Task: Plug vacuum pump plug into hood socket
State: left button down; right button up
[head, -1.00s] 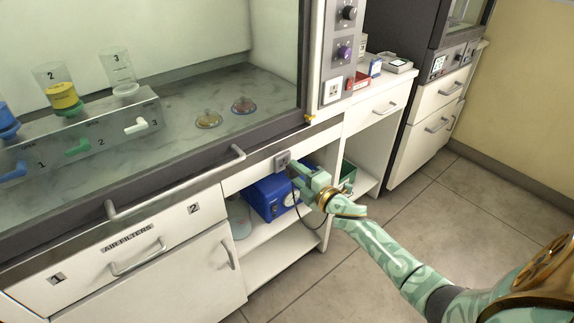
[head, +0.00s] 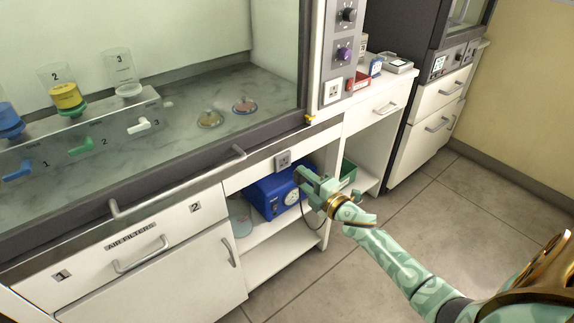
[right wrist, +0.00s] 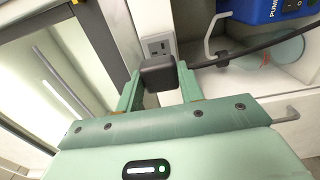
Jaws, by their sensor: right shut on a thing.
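The hood socket (head: 283,158) is a small grey plate on the white front panel below the hood. In the right wrist view the socket (right wrist: 160,46) shows just beyond the plug. The black vacuum pump plug (right wrist: 158,73) sits between the fingers of my right gripper (head: 299,176), which is shut on it. In the head view the gripper is a little right of and below the socket, with a gap between them. The plug's pins are hidden. A dark cable (right wrist: 235,51) runs from the plug towards the blue vacuum pump (head: 268,198). My left gripper is out of view.
The pump stands on the open shelf (head: 262,238) under the socket, with a green box (head: 348,172) to its right. A metal bar handle (head: 180,184) runs along the hood front. Another socket (head: 332,92) is on the upright control panel. The floor at right is free.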

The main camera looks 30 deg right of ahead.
jog(key=s+a+r+m+h, duration=0.1)
jog(key=s+a+r, duration=1.4)
jog(key=a, duration=0.3)
jog(key=shift+r+h, duration=0.25)
jog(key=shift+h, duration=0.05)
jog(key=shift+r, duration=0.1)
